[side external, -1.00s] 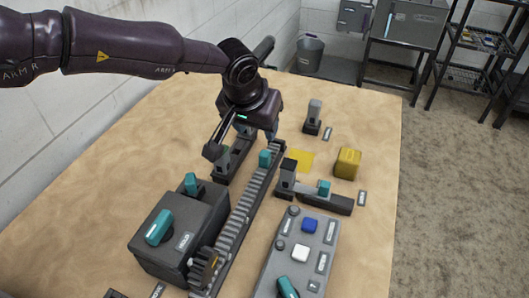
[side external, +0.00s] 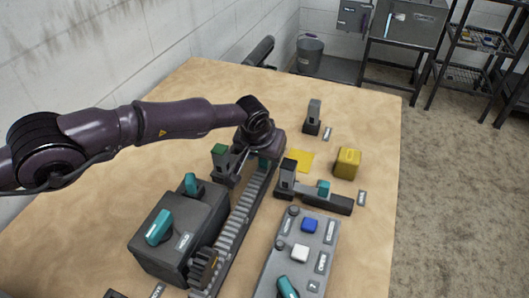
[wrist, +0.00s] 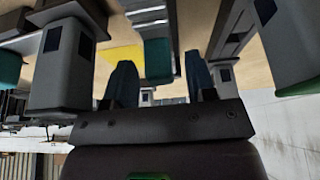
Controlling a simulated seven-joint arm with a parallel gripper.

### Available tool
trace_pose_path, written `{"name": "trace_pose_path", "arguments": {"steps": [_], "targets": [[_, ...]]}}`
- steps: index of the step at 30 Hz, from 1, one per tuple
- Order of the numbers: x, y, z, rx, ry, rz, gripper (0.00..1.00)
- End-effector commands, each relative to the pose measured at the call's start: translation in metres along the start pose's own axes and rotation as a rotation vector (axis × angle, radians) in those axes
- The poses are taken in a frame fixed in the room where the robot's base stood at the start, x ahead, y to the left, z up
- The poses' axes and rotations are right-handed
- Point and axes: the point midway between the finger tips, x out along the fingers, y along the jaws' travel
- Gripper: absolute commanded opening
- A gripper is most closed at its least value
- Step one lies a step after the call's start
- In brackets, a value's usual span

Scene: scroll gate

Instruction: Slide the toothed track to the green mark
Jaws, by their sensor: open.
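The grey toothed track (side external: 238,221) runs from the dark gear (side external: 203,268) at the front toward my gripper (side external: 263,159). Its teal handle shows in the wrist view (wrist: 157,58), lying between my two open fingertips (wrist: 159,68), with gaps visible on both sides. In the side view my gripper covers most of the handle. A post with a green top (side external: 219,149) stands just left of the track; its green edge shows at right in the wrist view (wrist: 300,87). A black-topped post (side external: 289,164) stands to the right of the track.
A dark box with teal knobs (side external: 178,232) stands left of the track. A button panel (side external: 298,252) and a bar with a teal slider (side external: 327,201) are on the right. A yellow square (side external: 302,161), a yellow block (side external: 347,163) and a grey post (side external: 313,117) lie beyond.

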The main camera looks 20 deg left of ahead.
Motion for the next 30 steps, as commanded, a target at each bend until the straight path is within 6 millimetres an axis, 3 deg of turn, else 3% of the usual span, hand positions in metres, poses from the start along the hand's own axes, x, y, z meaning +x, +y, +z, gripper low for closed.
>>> {"name": "trace_pose_path", "arguments": {"steps": [9,15,16,23,30], "targets": [[0.001,0.000,0.000,0.000,0.000,0.000,0.49],[0.001,0.000,0.000,0.000,0.000,0.000,0.03],[0.001,0.000,0.000,0.000,0.000,0.000,0.00],[-0.001,0.001,0.003,0.000,-0.001,-0.001,0.00],[-0.007,0.002,0.019,0.002,-0.001,-0.001,0.00]]}}
